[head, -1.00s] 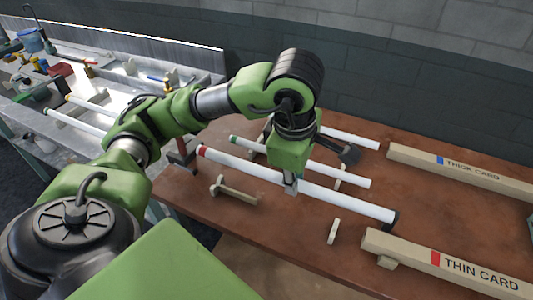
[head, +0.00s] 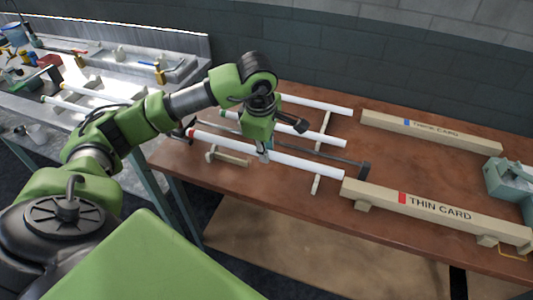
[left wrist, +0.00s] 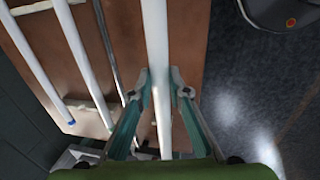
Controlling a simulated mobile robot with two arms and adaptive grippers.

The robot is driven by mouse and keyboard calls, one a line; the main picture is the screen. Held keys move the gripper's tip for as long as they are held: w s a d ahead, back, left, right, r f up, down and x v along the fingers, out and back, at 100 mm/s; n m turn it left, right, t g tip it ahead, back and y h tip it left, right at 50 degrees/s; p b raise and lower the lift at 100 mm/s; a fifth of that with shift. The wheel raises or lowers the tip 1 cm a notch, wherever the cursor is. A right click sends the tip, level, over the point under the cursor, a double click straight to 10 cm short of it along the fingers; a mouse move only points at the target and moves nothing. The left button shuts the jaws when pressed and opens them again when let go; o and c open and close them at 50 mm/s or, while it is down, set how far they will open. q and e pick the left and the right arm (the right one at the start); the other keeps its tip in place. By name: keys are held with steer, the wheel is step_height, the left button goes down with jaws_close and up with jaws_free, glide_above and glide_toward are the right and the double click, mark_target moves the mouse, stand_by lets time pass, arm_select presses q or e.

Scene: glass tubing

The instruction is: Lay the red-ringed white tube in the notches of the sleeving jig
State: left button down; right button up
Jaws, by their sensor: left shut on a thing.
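The red-ringed white tube (head: 305,163) runs slantwise over the brown table, its red ring at the left end. My left gripper (head: 264,155) is shut on it near its middle. In the left wrist view the tube (left wrist: 155,45) passes between the two fingers (left wrist: 161,88). A pale wooden strip (head: 316,186) crosses under its right part, and a small pale wooden piece (head: 232,159) lies just in front of its left part. Notches are too small to make out, and I cannot tell which pieces form the sleeving jig, or whether the tube touches them. My right gripper is out of view.
A dark rod with a black end block (head: 364,171) lies behind the held tube. Another white tube (head: 325,105) lies farther back. The THIN CARD beam (head: 440,210) starts by the tube's right end; the THICK CARD beam (head: 430,133) lies behind. A grey-green device (head: 510,178) stands right.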

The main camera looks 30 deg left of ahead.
arm_select(q)
steer(key=f, duration=0.1)
steer(key=w+a+f+p, duration=0.1)
steer(key=f, duration=0.1)
steer(key=w+f+p, duration=0.1)
steer(key=f, duration=0.1)
steer(key=shift+w+a+f, duration=0.15)
steer(key=shift+a+f, duration=0.05)
steer(key=shift+f, duration=0.5)
steer(key=shift+f+b, duration=0.55)
steer(key=shift+f, duration=0.1)
steer(key=c, duration=1.9)
jaws_free()
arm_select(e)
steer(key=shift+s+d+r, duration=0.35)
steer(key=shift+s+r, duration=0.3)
arm_select(q)
steer(key=shift+r, duration=0.1)
